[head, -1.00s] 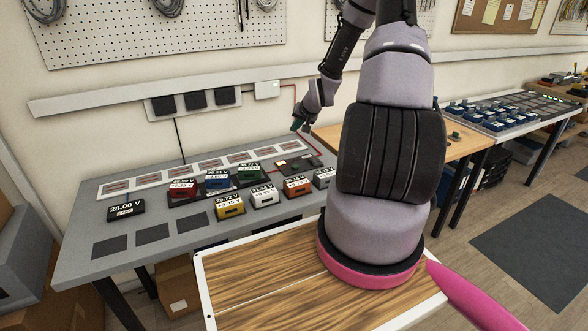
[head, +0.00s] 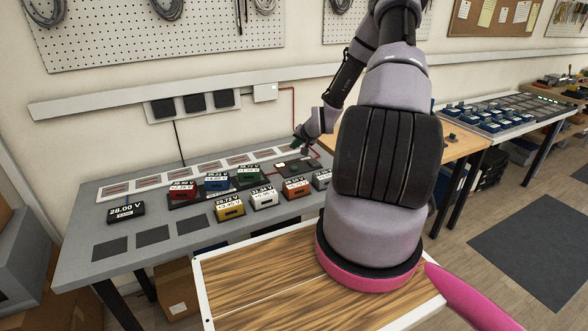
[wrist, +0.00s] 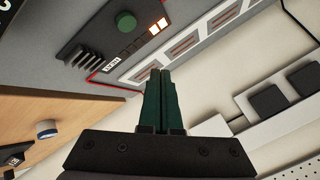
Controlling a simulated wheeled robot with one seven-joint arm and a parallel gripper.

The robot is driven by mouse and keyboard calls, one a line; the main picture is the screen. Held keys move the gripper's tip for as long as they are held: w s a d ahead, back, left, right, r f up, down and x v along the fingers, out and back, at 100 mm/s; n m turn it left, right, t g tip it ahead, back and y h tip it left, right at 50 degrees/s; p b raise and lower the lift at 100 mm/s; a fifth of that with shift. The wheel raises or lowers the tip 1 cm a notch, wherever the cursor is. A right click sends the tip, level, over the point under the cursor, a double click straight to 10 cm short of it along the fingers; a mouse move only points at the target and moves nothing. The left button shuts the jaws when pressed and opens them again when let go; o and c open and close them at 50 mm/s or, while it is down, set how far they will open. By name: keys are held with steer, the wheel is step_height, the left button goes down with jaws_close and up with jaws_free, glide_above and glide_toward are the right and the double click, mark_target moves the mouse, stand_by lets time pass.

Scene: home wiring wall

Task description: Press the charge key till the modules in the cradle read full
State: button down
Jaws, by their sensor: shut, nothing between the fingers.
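The charge key looks to be the round green button (wrist: 125,21) on a dark charger panel (wrist: 100,45) in the wrist view. Beside it runs a row of small cells (wrist: 158,25); the end ones are lit. My gripper (head: 298,145) is above the back right of the grey table. Its green fingers (wrist: 160,72) are shut and empty, apart from the button in the picture.
A yellow module (head: 229,208), a white module (head: 263,198) and an orange module (head: 296,189) stand in front of the cradle. A black 28.00 V sign (head: 126,212) stands at left. White marked plates (head: 205,167) line the table's back. A red cable runs to a wall box (head: 265,92).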

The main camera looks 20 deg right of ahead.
mark_target(295, 169)
steer(key=shift+f, duration=3.5)
steer(key=shift+f, duration=0.15)
steer(key=shift+f, duration=0.25)
steer(key=shift+f, duration=0.45)
steer(key=shift+r, duration=0.85)
steer(key=shift+r, duration=2.55)
